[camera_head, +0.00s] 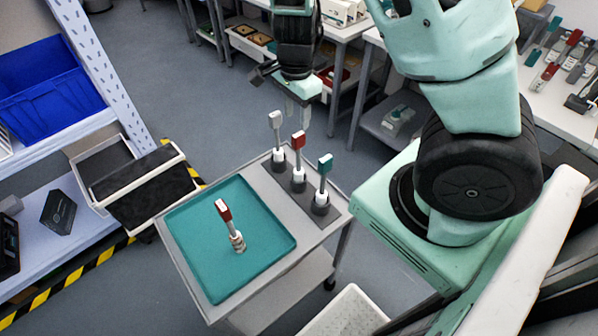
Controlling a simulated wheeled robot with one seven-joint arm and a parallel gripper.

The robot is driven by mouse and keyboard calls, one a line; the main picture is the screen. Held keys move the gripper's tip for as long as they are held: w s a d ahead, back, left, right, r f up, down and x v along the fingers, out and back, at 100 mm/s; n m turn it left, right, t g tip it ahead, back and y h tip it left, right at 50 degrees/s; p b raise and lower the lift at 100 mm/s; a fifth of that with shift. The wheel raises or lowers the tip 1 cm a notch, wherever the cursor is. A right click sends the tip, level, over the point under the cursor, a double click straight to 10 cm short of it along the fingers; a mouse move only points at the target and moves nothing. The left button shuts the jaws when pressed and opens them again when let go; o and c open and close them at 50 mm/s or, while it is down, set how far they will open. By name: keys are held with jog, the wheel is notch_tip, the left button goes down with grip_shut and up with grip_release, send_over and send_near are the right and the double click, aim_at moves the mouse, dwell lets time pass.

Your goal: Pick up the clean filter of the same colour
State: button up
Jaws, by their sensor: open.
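The cart (232,318) has a raised metal rim and a lower shelf. A black bin with a white rim (140,185) stands to its left, beside a shelf with a blue crate (45,90). A white perforated basket (345,315) is at the front. Benches (355,28) stand behind.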

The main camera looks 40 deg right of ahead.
aim_at(299, 134)
jog(key=f, duration=0.5)
jog(key=f+b, duration=0.1)
jog(key=f, duration=0.1)
jog(key=shift+s+d+f, duration=0.15)
jog(key=shift+s+f, duration=0.1)
grip_shut()
